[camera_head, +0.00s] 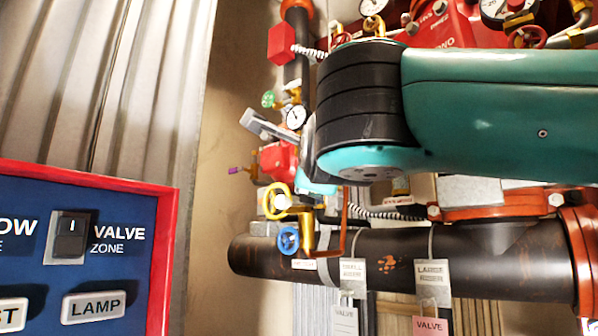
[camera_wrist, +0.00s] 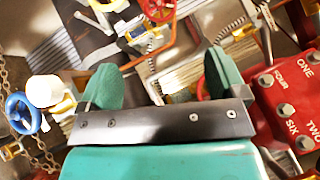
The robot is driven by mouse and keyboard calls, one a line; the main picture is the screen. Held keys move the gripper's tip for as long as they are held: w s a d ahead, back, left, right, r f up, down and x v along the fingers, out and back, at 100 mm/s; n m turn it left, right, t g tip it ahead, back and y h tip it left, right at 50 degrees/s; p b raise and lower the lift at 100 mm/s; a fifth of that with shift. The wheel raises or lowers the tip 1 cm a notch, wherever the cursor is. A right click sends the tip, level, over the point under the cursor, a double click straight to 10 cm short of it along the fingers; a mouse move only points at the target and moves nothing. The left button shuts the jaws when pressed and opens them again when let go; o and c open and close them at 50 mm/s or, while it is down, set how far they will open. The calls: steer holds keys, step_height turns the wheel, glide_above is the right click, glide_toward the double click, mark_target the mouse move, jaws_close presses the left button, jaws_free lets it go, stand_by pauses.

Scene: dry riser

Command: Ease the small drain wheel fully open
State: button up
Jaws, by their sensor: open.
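Several small handwheels show, and I cannot tell for sure which is the drain wheel. A blue wheel (camera_head: 288,240) sits on a brass valve in front of the big dark pipe in the head view. A blue wheel (camera_wrist: 22,113) is also at the left edge of the wrist view, beside a white ball. A yellow wheel (camera_head: 277,200) is just above the blue one, and a small green wheel (camera_head: 268,98) is higher up. My gripper (camera_wrist: 163,78) has its two green fingers wide apart with nothing gripped. In the head view my arm hides most of it.
A dark pipe (camera_head: 390,264) with hanging tags runs across below my arm. A blue panel (camera_head: 70,255) with a red frame stands at lower left. A red box (camera_wrist: 285,95) with numbered labels is close to the right finger. A chain (camera_wrist: 12,70) hangs at left.

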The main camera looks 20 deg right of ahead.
steer(key=shift+p+x, duration=4.1)
steer(key=shift+x, duration=5.15)
steer(key=shift+a+f, duration=0.1)
steer(key=shift+c, duration=0.2)
steer(key=c, duration=0.9)
